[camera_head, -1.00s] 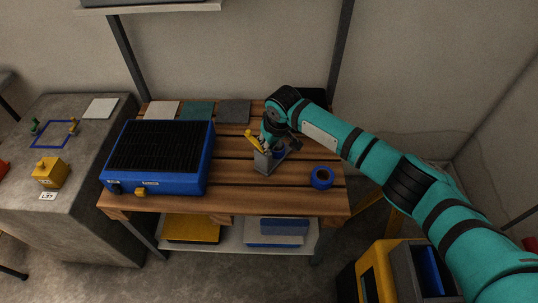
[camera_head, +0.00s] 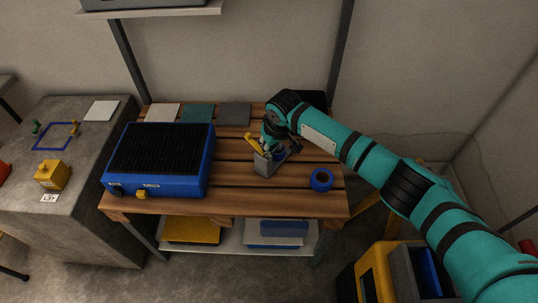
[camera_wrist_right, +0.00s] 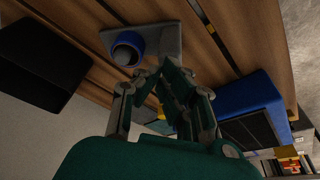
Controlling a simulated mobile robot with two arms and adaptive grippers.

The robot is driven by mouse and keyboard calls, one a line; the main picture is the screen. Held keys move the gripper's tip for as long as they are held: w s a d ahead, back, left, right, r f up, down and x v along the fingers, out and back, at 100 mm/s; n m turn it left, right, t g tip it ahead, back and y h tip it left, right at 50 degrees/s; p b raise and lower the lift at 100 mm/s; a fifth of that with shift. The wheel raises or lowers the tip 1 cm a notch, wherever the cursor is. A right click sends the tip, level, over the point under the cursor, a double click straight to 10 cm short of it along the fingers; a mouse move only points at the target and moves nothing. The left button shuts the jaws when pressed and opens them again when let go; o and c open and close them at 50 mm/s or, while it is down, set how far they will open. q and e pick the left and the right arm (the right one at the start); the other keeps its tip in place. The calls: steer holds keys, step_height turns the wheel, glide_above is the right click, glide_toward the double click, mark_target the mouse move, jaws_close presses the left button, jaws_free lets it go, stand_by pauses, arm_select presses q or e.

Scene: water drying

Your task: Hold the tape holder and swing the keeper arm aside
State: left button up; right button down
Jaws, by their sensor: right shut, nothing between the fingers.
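The tape holder (camera_head: 264,166) is a small grey stand on the wooden bench, right of the blue machine. Its yellow keeper arm (camera_head: 254,143) slants up and to the left from the holder. In the right wrist view a blue tape roll (camera_wrist_right: 127,48) sits on the holder's grey base (camera_wrist_right: 168,42). My right gripper (camera_head: 271,146) is at the holder, close to the keeper arm; its fingers (camera_wrist_right: 164,82) are shut and empty. The wrist link partly hides the holder, and I cannot tell whether the fingers touch it. My left gripper is not in view.
A second blue tape roll (camera_head: 321,179) lies at the bench's front right. A blue machine with a black ribbed top (camera_head: 160,158) fills the bench's left. Flat squares (camera_head: 198,113) line the back. Bare slats (camera_head: 235,195) are clear in front of the holder.

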steer(key=shift+r+p, duration=2.05)
steer(key=shift+r, duration=0.35)
steer(key=v, duration=1.2)
steer(key=shift+f, duration=0.1)
